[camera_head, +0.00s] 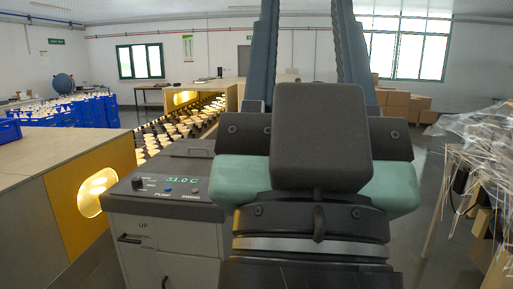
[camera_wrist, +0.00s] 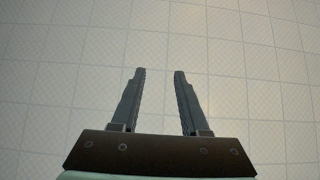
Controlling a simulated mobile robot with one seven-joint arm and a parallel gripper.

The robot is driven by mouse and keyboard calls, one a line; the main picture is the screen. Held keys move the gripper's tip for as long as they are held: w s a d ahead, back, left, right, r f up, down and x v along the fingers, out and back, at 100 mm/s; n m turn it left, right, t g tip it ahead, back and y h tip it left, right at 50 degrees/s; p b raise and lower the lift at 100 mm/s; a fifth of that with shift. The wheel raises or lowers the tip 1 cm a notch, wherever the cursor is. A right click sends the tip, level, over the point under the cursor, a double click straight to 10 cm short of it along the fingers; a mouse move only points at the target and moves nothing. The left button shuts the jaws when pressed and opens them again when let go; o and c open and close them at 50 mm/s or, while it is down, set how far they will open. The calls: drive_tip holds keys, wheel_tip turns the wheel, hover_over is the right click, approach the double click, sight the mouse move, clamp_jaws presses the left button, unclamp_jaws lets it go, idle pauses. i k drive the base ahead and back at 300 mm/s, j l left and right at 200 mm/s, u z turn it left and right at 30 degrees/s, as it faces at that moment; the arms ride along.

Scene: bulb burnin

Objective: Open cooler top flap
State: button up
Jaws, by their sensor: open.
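A grey cabinet (camera_head: 160,240), which looks like the cooler, stands left of centre in the head view. My gripper (camera_head: 305,20) fills the middle of the head view, close to the camera, fingers pointing up. In the wrist view my gripper (camera_wrist: 160,72) is open and empty, against a pale tiled surface.
A conveyor of lit bulbs (camera_head: 180,128) runs behind the cabinet between wooden housings with yellow ends (camera_head: 85,195). Blue crates (camera_head: 85,110) stand at the left. Cardboard boxes (camera_head: 402,104) and a plastic-covered rack (camera_head: 480,140) are at the right, with open floor before them.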

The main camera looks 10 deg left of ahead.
sight(206, 145)
drive_tip(key=i+u, duration=0.15)
drive_tip(key=i, duration=1.25)
drive_tip(key=i+l+u, duration=0.1)
drive_tip(key=i, duration=1.25)
